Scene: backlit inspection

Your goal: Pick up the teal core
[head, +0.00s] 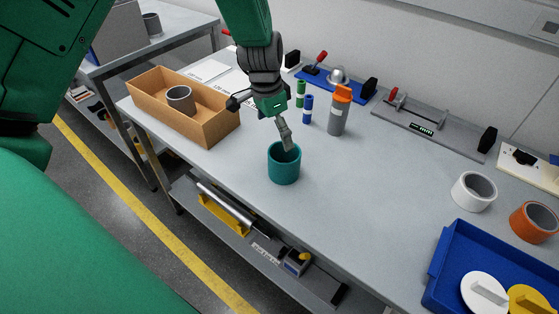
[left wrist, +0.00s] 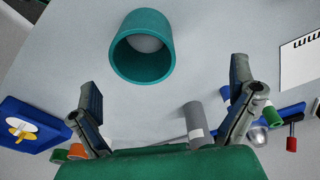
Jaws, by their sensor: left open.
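The teal core (head: 284,164) is a short hollow cylinder standing upright near the front edge of the grey workbench. In the left wrist view the teal core (left wrist: 142,62) shows its open end, top centre, beyond the fingers. My left gripper (head: 262,127) hangs above and behind the core, with its fingers spread and nothing between them. One finger overlaps the core's rim in the head view; I cannot tell whether it touches. In the left wrist view my left gripper (left wrist: 165,78) has one finger on each side, both apart from the core. My right gripper is not in view.
A cardboard box (head: 215,127) holding a grey core (head: 181,99) stands to the left. A grey bottle with an orange top (head: 338,115) stands behind right. White (head: 473,191) and orange (head: 534,221) cores and a blue tray (head: 447,270) are at right. Bench right of the teal core is clear.

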